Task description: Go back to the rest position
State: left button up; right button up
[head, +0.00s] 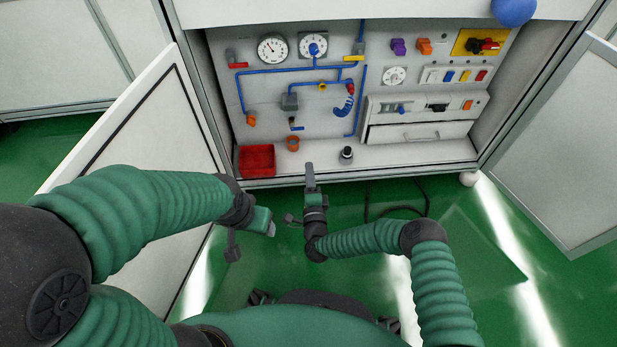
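My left arm comes in from the left, and its gripper (265,224) hangs in front of the cabinet, below the red bin. Its fingers overlap, so their gap is hidden. My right arm bends in from the lower right. Its gripper (310,172) points away from me at the front edge of the cabinet shelf (400,155). Its fingers show as one narrow grey shape, so I cannot tell their gap. I see nothing held in either gripper.
On the shelf stand a red bin (257,160), an orange cup (293,143) and a black-topped knob (346,155). Behind them is a panel with gauges (272,49) and blue pipes. Open doors (150,130) flank the cabinet. A dark cable (425,195) lies on the green floor.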

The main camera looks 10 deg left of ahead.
dwell(0.4)
notch_tip(320, 180, up, 10)
jog(key=s+d+r+n+g+y+p, duration=0.1)
jog(key=s+d+n+g+y+p, duration=0.15)
jog(key=n+g+p, duration=0.65)
jog(key=s+d+r+n+g+h, duration=0.1)
jog(key=s+d+r+n+h, duration=0.3)
jog(key=d, duration=0.6)
jog(key=s+d+r+n+g+h, duration=0.2)
jog(key=s+d+r, duration=0.45)
jog(key=d, duration=0.45)
jog(key=s+d+r+g+h+p, duration=0.1)
jog(key=s+d+r+p, duration=0.2)
jog(key=s, duration=0.4)
jog(key=s+d+r+g+h+p, duration=0.1)
jog(key=s+d+r+g, duration=0.1)
jog(key=s+d+r, duration=0.4)
notch_tip(320, 180, up, 34)
jog(key=p, duration=3.6)
jog(key=shift+a+f, duration=0.2)
jog(key=shift+a, duration=0.25)
